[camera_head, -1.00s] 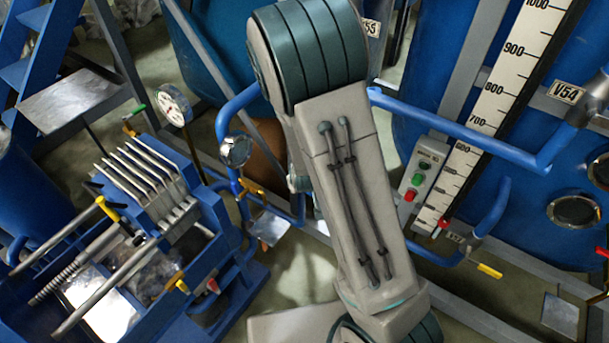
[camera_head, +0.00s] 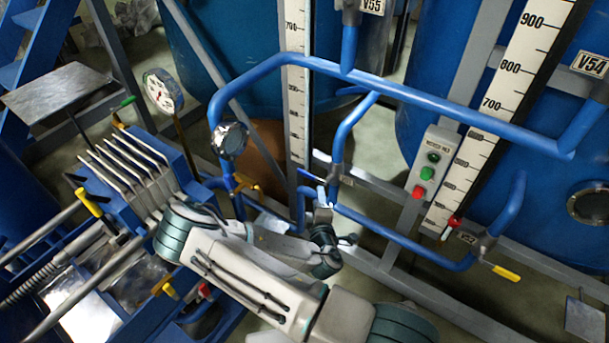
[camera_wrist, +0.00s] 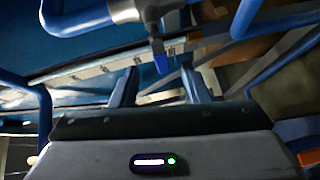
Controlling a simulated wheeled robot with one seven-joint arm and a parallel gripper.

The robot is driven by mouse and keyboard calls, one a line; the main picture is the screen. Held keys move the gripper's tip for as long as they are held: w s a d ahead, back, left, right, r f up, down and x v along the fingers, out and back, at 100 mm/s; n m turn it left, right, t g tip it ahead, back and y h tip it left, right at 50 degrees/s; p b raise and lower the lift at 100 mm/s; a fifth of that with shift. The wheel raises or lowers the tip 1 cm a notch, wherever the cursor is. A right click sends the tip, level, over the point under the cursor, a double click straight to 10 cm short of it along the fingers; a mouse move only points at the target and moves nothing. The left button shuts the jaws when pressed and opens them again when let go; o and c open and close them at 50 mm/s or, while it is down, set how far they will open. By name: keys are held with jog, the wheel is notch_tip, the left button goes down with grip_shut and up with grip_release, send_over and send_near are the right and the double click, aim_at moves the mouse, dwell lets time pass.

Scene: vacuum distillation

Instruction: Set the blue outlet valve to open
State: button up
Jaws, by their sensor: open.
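The blue outlet valve handle (camera_wrist: 161,63) shows in the wrist view as a small blue lever. It hangs below a grey valve body (camera_wrist: 152,15) on the blue pipe. My gripper (camera_wrist: 160,88) is open, with its two fingers apart below the lever in the picture. The lever lies roughly between the finger lines, just beyond the tips, and no contact shows. In the head view my gripper (camera_head: 323,212) is small and partly hidden by its wrist, close to the blue pipework (camera_head: 345,135) at the middle. The lever's exact angle is hard to tell.
Blue pipes cross above and right of my gripper. A yellow valve handle (camera_head: 505,273) and a button box (camera_head: 430,170) are at the right.

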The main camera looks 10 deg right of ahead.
aim_at(306, 176)
jog(key=w+n+y, duration=0.1)
jog(key=w, duration=0.3)
jog(key=w+a+n, duration=0.1)
jog(key=w, duration=0.4)
jog(key=w+n+t+y, duration=0.1)
jog(key=w, duration=0.3)
jog(key=shift+w+a+f+y, duration=0.2)
jog(key=shift+a+f+y, duration=0.05)
jog(key=shift+a+y, duration=0.1)
grip_shut()
